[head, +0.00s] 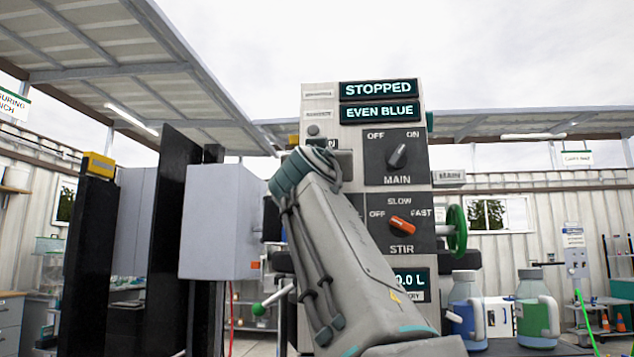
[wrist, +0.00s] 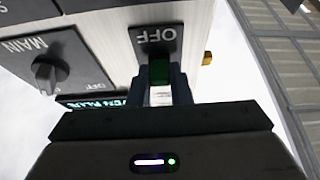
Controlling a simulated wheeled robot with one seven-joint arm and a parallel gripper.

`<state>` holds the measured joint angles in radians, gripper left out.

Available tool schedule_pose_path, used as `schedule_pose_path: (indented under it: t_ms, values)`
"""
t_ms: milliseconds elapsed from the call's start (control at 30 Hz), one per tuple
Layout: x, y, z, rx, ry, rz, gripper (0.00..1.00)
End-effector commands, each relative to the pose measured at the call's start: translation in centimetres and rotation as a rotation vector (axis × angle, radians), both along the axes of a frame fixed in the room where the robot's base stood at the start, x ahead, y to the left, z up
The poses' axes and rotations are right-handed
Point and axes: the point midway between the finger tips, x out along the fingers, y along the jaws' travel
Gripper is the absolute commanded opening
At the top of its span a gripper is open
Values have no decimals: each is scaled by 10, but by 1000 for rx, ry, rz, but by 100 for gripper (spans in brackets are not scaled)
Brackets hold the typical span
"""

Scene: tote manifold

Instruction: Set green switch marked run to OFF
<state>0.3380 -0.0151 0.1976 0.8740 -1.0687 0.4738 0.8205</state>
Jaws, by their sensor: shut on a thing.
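The green switch (wrist: 159,72) shows in the wrist view, just below a dark plate marked OFF (wrist: 157,38), which appears upside down. My gripper (wrist: 160,84) is shut on the green switch, with one blue-grey finger at each side of it. In the head view my arm covers the switch, and my gripper's fingers cannot be made out. The upper display (head: 378,88) on the control panel reads STOPPED, and the one below it (head: 379,112) reads EVEN BLUE.
The black MAIN knob (head: 398,156) and orange STIR knob (head: 401,224) sit right of my arm. A green handwheel (head: 457,231) sticks out at the panel's right side. A grey box (head: 220,222) stands left. Two jugs (head: 466,310) (head: 537,308) stand at lower right.

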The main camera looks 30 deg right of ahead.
Motion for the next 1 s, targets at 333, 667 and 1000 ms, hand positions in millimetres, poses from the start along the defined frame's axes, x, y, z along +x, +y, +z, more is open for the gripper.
schedule_pose_path:
  t_ms: [333, 667, 1000]
  values:
    - [1, 0, -5, -44, -67, 0, 0]
    - [2, 0, -3, -54, -78, 1, 0]
    - [1, 0, -3, -54, -78, 1, 40]
